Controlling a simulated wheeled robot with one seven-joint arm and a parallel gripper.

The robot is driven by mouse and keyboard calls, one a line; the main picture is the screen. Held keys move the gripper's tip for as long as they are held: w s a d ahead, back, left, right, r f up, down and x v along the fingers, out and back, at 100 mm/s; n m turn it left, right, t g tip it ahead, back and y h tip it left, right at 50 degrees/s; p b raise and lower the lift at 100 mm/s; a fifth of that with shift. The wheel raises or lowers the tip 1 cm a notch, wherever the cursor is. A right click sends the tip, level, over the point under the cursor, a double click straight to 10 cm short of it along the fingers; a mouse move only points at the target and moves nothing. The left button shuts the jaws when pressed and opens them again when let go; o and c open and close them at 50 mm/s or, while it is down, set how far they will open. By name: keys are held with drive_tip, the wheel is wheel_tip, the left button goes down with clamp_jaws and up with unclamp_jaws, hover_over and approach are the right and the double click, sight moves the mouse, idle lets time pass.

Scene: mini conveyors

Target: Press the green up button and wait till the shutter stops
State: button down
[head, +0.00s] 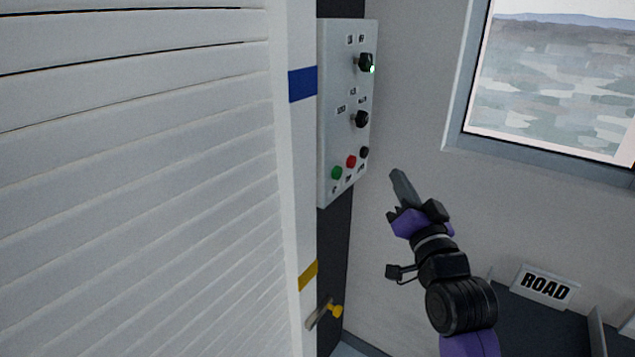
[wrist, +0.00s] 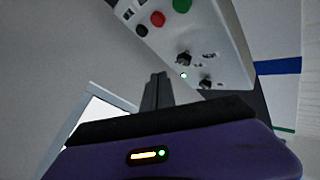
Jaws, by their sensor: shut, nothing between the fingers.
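The green button (head: 337,173) is at the lower left of a light grey control panel (head: 333,120), beside a red button (head: 351,161) and a black button (head: 364,152). In the wrist view the green button (wrist: 182,5) is at the top, partly cut off by the frame edge. The white slatted shutter (head: 140,170) fills the left of the head view. My gripper (head: 396,175) is shut and empty, to the right of the panel's lower part and apart from it. In the wrist view its fingers (wrist: 157,88) point toward the panel.
Two black knobs sit higher on the panel, with a small lit green lamp (head: 372,69) by the upper one. A yellow-ended lever (head: 335,311) is below the panel. A window (head: 555,75) and a ROAD sign (head: 545,287) are at right.

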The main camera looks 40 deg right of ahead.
sight(337, 173)
drive_tip(key=f, duration=0.2)
drive_tip(key=f+m+y, duration=0.1)
drive_tip(key=shift+w+a+g, duration=0.35)
drive_tip(key=shift+w+g, duration=0.05)
drive_tip(key=w+a+b, duration=0.2)
drive_tip(key=w+a, duration=0.1)
drive_tip(key=w, duration=0.5)
drive_tip(key=shift+w+a+b, duration=0.1)
drive_tip(key=shift+w+b, duration=0.15)
drive_tip(key=shift+b, duration=0.1)
idle(1.8)
drive_tip(key=shift+w+a, duration=0.1)
drive_tip(key=shift+w, duration=0.15)
